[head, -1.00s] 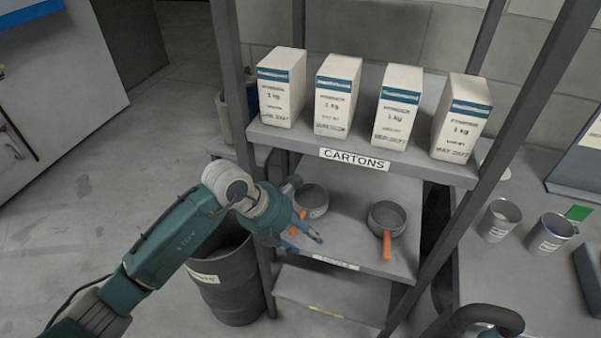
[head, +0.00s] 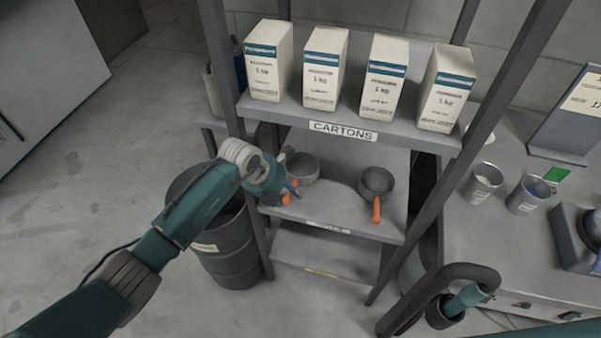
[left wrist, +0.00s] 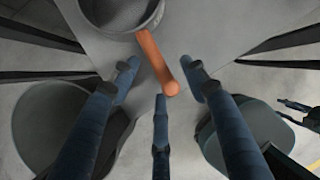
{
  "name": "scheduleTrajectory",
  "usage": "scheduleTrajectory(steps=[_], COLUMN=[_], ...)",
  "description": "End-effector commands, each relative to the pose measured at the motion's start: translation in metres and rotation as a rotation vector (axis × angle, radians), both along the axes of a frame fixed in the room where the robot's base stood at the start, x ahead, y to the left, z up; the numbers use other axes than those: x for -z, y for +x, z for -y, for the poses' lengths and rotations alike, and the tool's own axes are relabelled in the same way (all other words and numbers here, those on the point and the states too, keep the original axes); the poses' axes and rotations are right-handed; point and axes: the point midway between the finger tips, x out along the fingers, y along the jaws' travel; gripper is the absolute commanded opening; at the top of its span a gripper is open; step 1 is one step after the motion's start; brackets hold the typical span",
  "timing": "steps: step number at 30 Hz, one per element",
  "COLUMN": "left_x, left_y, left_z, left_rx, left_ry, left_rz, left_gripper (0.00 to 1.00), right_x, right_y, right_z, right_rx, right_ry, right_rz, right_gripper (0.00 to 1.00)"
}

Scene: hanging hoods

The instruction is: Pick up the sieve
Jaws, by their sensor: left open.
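Two round grey vessels with orange handles stand on the shelf below the cartons; either may be the sieve, and I cannot make out a mesh. The left vessel (head: 302,168) is behind my left gripper (head: 286,190), which partly hides its handle. The right vessel (head: 376,181) has its handle pointing to the front. In the left wrist view, a grey vessel (left wrist: 122,12) is cut by the top edge. Its orange handle (left wrist: 155,60) reaches in between the spread fingers of my left gripper (left wrist: 160,76). The gripper is open, not closed on the handle.
Several white cartons (head: 321,72) stand on the shelf above. Rack posts (head: 219,60) flank the shelves. A dark bin (head: 229,250) stands below my left arm. Metal cups (head: 483,183) stand on the counter at right.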

Motion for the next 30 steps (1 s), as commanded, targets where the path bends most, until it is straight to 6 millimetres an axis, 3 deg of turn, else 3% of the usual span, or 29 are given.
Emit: scheduleTrajectory(steps=[10, 17, 30], left_x=[0.0091, 0.0087, 0.0002], left_y=[0.0031, 0.0031, 0.0047], left_z=[0.0026, 0.0026, 0.0032], left_rx=[-0.001, 0.0, 0.002], left_ry=[0.001, 0.0, -0.002], left_rz=[0.001, 0.001, 0.006], left_gripper=[0.46, 0.0, 0.0], right_x=[-0.0001, -0.0001, 0.002], right_y=[0.0002, 0.0003, 0.0003], right_z=[-0.0003, -0.0003, -0.0004], right_rx=[0.0, 0.0, 0.0], right_ry=[0.0, 0.0, 0.0], right_rz=[0.001, 0.001, 0.001], right_gripper=[0.4, 0.4, 0.4])
